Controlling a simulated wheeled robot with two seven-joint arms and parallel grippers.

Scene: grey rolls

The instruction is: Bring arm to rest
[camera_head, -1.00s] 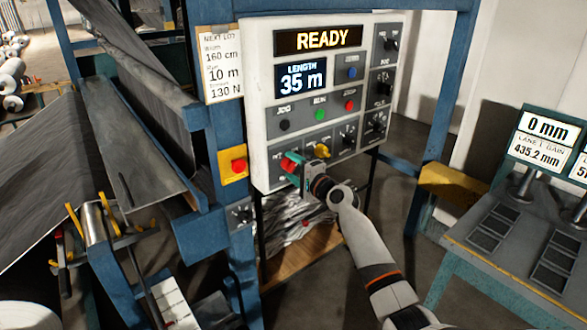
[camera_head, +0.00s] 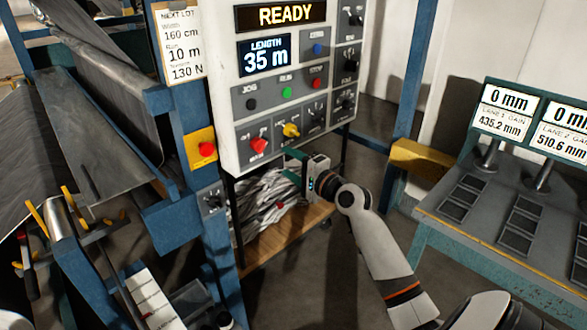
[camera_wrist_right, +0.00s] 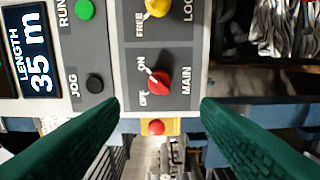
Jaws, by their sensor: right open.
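My right gripper (camera_head: 292,166) is open and empty, with green fingers, just below and to the right of the red MAIN knob (camera_head: 258,145) on the white control panel (camera_head: 222,112). It is apart from the knob. In the right wrist view, the open fingers (camera_wrist_right: 158,105) stand either side of the knob (camera_wrist_right: 158,82) in the picture, with nothing between the tips. The knob's pale pointer appears turned toward the ON label. My right arm reaches in from the lower right. My left gripper is not in view.
The panel reads READY and 35 m. A yellow knob (camera_head: 291,130) sits beside the red one. A red stop button (camera_head: 206,149) is on the blue frame post. Crumpled silvery material (camera_head: 262,205) lies on a wooden shelf below. A console (camera_head: 500,215) stands at right.

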